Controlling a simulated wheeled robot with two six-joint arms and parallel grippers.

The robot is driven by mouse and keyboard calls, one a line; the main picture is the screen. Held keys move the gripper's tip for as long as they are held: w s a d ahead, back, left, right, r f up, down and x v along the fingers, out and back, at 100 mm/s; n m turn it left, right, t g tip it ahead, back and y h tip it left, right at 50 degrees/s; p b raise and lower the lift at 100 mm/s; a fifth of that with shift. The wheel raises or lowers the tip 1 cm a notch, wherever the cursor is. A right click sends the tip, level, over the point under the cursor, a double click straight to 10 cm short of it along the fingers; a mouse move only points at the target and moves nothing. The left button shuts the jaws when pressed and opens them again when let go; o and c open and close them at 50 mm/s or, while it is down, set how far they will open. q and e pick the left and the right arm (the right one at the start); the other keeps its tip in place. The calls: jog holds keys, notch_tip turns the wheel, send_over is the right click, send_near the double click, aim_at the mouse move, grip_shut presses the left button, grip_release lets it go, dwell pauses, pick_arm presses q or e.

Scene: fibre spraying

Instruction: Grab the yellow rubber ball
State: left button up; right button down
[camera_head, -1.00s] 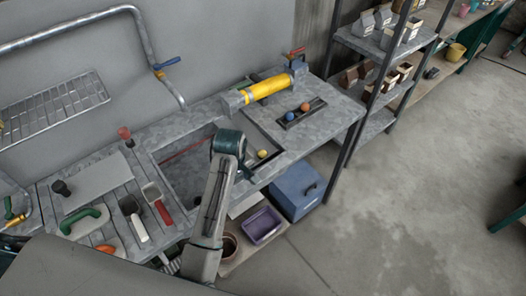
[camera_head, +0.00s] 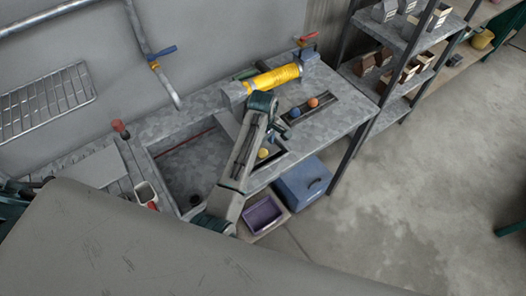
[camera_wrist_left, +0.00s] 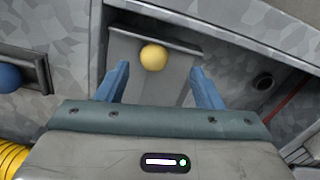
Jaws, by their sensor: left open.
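The yellow rubber ball (camera_head: 263,153) lies at the right side of the sink, close below my left gripper (camera_head: 275,136). In the left wrist view the ball (camera_wrist_left: 153,57) rests on a grey slab. My left gripper (camera_wrist_left: 160,68) is open there, with its two blue fingers apart. The ball appears between and slightly beyond the fingertips, nearer the left finger. No contact shows. My right gripper is not in view.
A blue ball (camera_head: 295,113) and an orange ball (camera_head: 313,102) sit in a dark tray on the counter. A yellow cylinder (camera_head: 273,78) lies behind my arm. The sink (camera_head: 185,165) opens to the left. A blue box (camera_head: 302,184) stands below.

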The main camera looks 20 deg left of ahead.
aim_at(263, 150)
pick_arm(q)
jog(key=f+p, duration=0.1)
jog(key=f, duration=0.1)
jog(key=w+f+p, duration=0.1)
jog(key=f, duration=0.1)
jog(key=shift+a, duration=0.1)
jog(key=shift+f, duration=0.75)
jog(key=shift+c, duration=0.4)
jog(key=c, duration=0.7)
jog(key=shift+c, duration=1.8)
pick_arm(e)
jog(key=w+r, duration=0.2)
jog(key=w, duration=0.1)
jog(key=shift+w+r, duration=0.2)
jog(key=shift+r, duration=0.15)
